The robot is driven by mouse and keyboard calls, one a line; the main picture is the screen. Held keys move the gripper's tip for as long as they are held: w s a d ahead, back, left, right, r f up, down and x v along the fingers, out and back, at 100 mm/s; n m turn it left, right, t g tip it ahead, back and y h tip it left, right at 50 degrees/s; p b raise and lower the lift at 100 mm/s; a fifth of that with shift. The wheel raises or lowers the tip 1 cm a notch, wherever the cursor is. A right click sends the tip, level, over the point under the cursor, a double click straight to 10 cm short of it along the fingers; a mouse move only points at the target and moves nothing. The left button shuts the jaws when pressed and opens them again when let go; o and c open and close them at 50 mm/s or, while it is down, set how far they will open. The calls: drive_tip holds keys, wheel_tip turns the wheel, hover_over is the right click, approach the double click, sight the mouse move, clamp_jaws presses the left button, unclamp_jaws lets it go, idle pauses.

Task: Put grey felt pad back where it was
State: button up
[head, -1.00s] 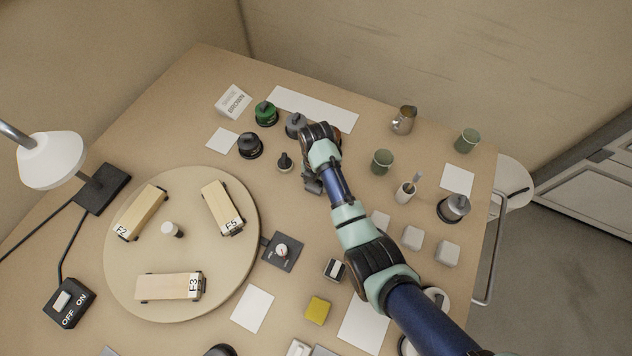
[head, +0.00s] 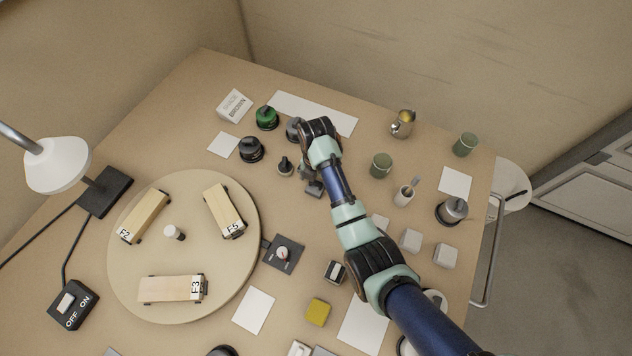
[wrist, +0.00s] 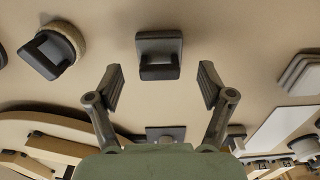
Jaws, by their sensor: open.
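A small dark grey block with a raised handle (wrist: 160,55) sits on the bench; it also shows in the head view (head: 314,188), just below my wrist. It may be the grey felt pad, but its felt face is not visible. My gripper (wrist: 162,84) is open, one finger on each side of the block's line, with nothing held between them. The block appears beyond the fingertips, and contact is not seen. In the head view my wrist hides most of the gripper.
A round dark-handled pad with a tan rim (wrist: 62,45) stands close left. Black (head: 250,149), green (head: 267,117) and grey (head: 294,129) knobbed pieces stand behind.

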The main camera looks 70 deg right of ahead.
wheel_tip(320, 180, up, 9)
drive_tip(key=shift+f+p, duration=0.15)
drive_tip(key=shift+p, duration=0.95)
drive_tip(key=w+a+r+m+t+h, duration=0.1)
drive_tip(key=w+a+r+m+t, duration=0.25)
drive_tip(key=w+a, duration=0.5)
drive_tip(key=w+a+r+m+t+h, duration=0.25)
drive_tip(key=w+a+r+m, duration=0.25)
drive_tip(key=a, duration=0.7)
drive_tip(key=s+a+r+m+t+y, duration=0.1)
drive_tip(key=s+a+r+m+t, duration=0.1)
drive_tip(key=a+r, duration=0.4)
drive_tip(key=s+a+r+m+t+y, duration=0.1)
drive_tip(key=a+r+m+t, duration=0.3)
drive_tip(key=a, duration=0.8)
wheel_tip(320, 180, up, 3)
drive_tip(key=shift+s+a+f+m+t+y, duration=0.15)
drive_tip(key=shift+s+a+m+t+y, duration=0.25)
drive_tip(key=shift+m+y, duration=0.55)
